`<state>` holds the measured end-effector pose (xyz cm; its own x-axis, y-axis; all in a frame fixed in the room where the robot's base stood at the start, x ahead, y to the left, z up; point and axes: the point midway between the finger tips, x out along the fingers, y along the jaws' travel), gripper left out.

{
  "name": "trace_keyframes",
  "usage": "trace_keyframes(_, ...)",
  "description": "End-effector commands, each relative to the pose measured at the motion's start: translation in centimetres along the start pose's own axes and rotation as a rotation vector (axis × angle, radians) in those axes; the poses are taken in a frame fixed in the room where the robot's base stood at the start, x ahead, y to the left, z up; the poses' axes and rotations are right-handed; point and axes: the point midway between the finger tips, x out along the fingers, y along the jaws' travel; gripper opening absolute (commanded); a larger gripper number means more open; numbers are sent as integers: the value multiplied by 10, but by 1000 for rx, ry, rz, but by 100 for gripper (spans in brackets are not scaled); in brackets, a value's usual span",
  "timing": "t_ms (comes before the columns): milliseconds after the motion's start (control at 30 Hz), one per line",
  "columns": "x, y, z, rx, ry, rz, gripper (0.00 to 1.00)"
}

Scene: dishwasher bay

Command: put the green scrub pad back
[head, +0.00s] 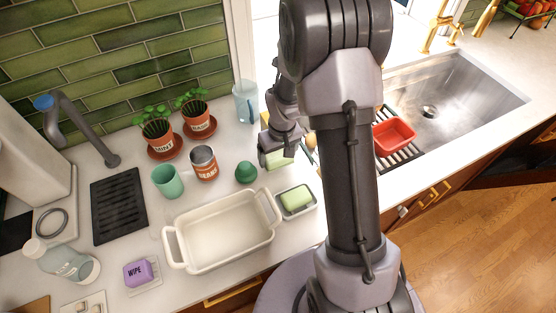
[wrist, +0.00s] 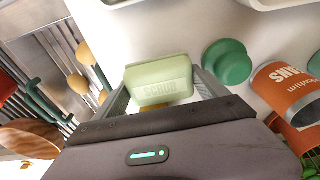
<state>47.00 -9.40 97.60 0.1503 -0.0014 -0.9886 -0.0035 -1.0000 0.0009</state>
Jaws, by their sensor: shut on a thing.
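The pale green scrub pad, marked SCRUB, is between the two fingers of my gripper (wrist: 162,90) in the wrist view, and its face (wrist: 158,82) is toward the camera. My gripper is shut on it. Whether the pad touches the counter is hard to tell. A second light green block (head: 296,197) lies in a small grey dish (head: 312,208) beside the white baking dish; no lettering is readable on it.
The white baking dish (head: 222,232) fills the front counter. A green dome (head: 246,172), an orange BEANS can (head: 204,164) and a teal cup (head: 168,181) stand behind it. A purple WIPE block (head: 137,272) is at front left. The sink (head: 455,95) and its rack are at right.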

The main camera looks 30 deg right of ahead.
Motion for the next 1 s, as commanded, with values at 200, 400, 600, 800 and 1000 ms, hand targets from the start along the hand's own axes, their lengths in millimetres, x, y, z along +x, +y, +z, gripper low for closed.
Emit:
trace_keyframes(200,27,0,5,1,-1,0,39)
trace_keyframes(400,28,1,5,1,-1,0,39)
trace_keyframes(600,29,1,5,1,-1,0,100)
trace_keyframes(800,27,1,5,1,-1,0,100)
trace_keyframes(1000,-16,1,3,0,3,1,100)
